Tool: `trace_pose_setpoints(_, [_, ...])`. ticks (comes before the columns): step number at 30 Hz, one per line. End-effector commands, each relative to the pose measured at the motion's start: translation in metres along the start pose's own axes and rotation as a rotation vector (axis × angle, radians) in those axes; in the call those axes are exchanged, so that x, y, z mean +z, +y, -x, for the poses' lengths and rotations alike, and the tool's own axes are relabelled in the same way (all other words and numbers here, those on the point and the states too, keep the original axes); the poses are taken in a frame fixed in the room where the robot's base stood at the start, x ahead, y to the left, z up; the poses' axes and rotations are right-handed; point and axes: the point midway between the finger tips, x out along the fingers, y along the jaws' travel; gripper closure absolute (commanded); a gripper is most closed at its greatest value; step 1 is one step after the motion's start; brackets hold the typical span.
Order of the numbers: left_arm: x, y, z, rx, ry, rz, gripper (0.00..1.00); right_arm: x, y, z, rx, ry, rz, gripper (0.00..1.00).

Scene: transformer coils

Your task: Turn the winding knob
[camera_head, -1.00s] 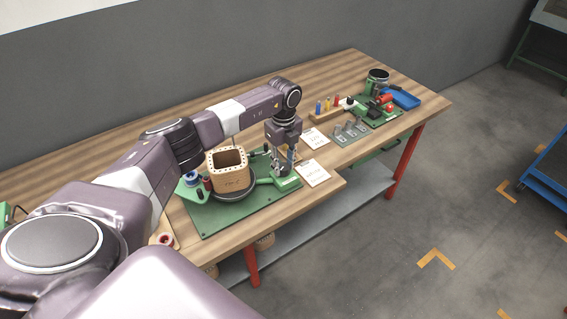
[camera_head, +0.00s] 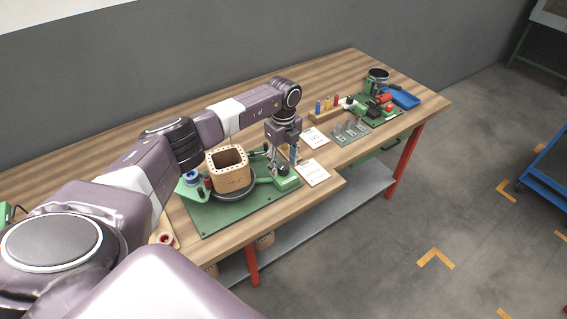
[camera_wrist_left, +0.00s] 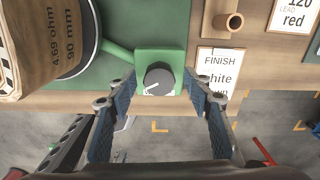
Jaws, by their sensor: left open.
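The winding knob (camera_wrist_left: 158,79) is a dark round dial with a white pointer mark, on a green box (camera_wrist_left: 148,57) at the front of the green winding plate. In the left wrist view my left gripper (camera_wrist_left: 161,90) is open, with one blue finger on each side of the knob, apart from it. In the head view the left gripper (camera_head: 283,160) points down over the green box, and the knob itself is hard to make out there. A square wooden coil former (camera_head: 230,172) stands on a round turntable to the left of it. My right gripper is not in view.
A white FINISH card (camera_wrist_left: 220,70) lies just right of the green box, near the table's front edge. Spools (camera_head: 192,178) stand at the plate's left. Brackets (camera_head: 350,132) and a blue tray (camera_head: 405,98) lie further right. Bare floor is in front.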

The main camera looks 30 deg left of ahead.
Motion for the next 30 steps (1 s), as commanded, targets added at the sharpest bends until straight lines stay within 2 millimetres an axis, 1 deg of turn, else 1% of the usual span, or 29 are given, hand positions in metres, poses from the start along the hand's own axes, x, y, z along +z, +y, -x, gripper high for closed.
trace_pose_setpoints(2, [0.0, 0.0, 0.001, 0.001, 0.0, 0.0, 0.54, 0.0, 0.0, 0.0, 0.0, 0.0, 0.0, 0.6])
trace_pose_setpoints(5, [0.001, 0.0, 0.008, 0.0, 0.0, 0.0, 0.54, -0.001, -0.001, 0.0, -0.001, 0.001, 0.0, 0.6])
trace_pose_setpoints(8, [0.001, -0.001, 0.024, -0.003, -0.001, -0.001, 0.54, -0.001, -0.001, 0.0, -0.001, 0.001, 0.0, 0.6])
trace_pose_setpoints(15, [0.001, -0.001, 0.076, -0.004, -0.002, 0.0, 0.54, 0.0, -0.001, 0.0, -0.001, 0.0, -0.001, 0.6])
trace_pose_setpoints(18, [0.001, -0.001, 0.094, -0.002, -0.002, 0.0, 0.54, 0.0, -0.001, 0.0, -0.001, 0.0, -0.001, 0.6])
trace_pose_setpoints(21, [0.0, -0.001, 0.108, -0.002, -0.001, -0.001, 0.54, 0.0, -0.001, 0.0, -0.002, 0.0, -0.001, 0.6])
trace_pose_setpoints(25, [0.0, 0.0, 0.117, -0.001, 0.0, 0.0, 0.54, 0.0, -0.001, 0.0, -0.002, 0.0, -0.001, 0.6])
trace_pose_setpoints(30, [0.0, 0.0, 0.12, 0.001, 0.0, 0.0, 0.54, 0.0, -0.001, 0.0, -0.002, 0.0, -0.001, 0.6])
